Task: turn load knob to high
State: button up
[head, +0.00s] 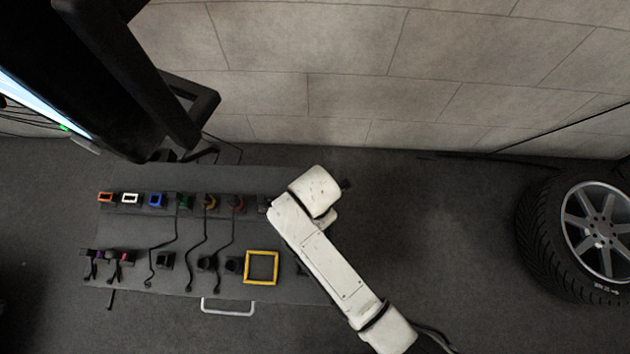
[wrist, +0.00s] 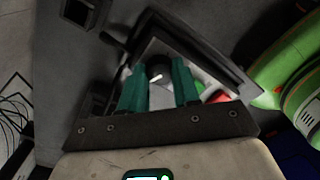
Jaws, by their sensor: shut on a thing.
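In the wrist view, the load knob (wrist: 157,71) is a small black round knob with a white mark. It is on a pale-faced box (wrist: 149,47) with a dark frame, which appears tilted in the picture. My gripper (wrist: 159,77) has two teal fingers, one on each side of the knob, shut on it. The lower part of the knob and part of the box face are hidden by the fingers. I cannot read any high or low marking. In the head view, my white arm hides the knob and the fingertips.
A green button (wrist: 198,87) and a red button (wrist: 219,96) are right of the knob. A large green thing (wrist: 283,65) stands farther right. The head view shows a dark panel (head: 215,222) with coloured sockets, a yellow square frame (head: 261,283) and a wheel (head: 590,225) at right.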

grip_shut()
